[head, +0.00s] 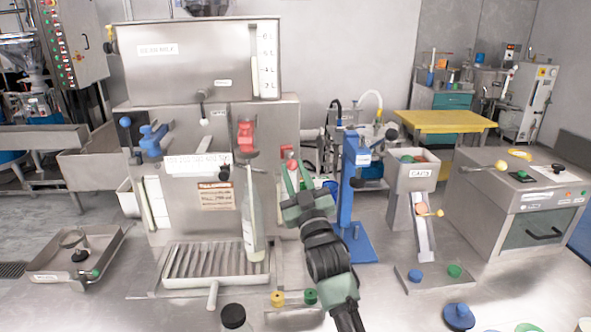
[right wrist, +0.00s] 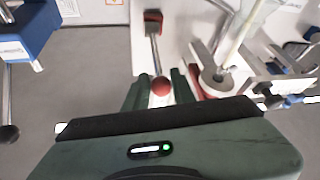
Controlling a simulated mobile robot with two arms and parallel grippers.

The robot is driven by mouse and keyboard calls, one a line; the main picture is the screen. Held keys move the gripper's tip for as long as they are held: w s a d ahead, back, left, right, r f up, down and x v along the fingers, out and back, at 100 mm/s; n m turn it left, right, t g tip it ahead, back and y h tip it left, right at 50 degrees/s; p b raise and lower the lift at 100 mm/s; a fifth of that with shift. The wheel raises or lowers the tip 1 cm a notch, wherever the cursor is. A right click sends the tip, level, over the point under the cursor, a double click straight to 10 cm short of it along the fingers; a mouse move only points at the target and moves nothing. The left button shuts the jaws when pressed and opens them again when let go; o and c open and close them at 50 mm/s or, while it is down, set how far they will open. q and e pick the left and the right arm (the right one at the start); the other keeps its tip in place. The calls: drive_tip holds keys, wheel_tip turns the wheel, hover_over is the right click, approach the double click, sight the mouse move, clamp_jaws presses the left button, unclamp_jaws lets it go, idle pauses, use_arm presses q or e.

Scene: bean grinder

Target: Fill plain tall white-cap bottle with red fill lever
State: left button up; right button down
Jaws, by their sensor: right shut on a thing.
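The tall, slender pale bottle (head: 252,228) stands upright on the ribbed drip tray (head: 190,281) of the steel bean-milk machine, below the red valve (head: 246,136). No white cap can be made out on its top. My right gripper (head: 292,178) is raised just right of the bottle, in front of a red lever block (head: 287,152). In the right wrist view, a metal rod runs from the red block (right wrist: 153,17) to the red ball knob (right wrist: 161,86) of the lever. That knob sits between my right fingers, which are shut on it. My left gripper is not in view.
A blue press (head: 350,190) and a cap dispenser (head: 413,180) stand to the right. Blue (head: 415,275) and green (head: 454,271) caps lie below the dispenser. A dark-capped container (head: 233,316) is at the front edge. A steel tray (head: 75,255) is at left.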

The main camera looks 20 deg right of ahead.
drive_tip(key=shift+w+f, duration=0.15)
drive_tip(key=shift+f, duration=0.4)
drive_tip(key=c, duration=1.3)
unclamp_jaws()
drive_tip(key=shift+a, duration=0.1)
drive_tip(key=shift+o, duration=0.6)
drive_tip(key=shift+w+f, duration=0.15)
drive_tip(key=shift+w, duration=0.35)
drive_tip(key=b+v, duration=0.2)
drive_tip(key=v, duration=0.6)
drive_tip(key=shift+r, duration=0.25)
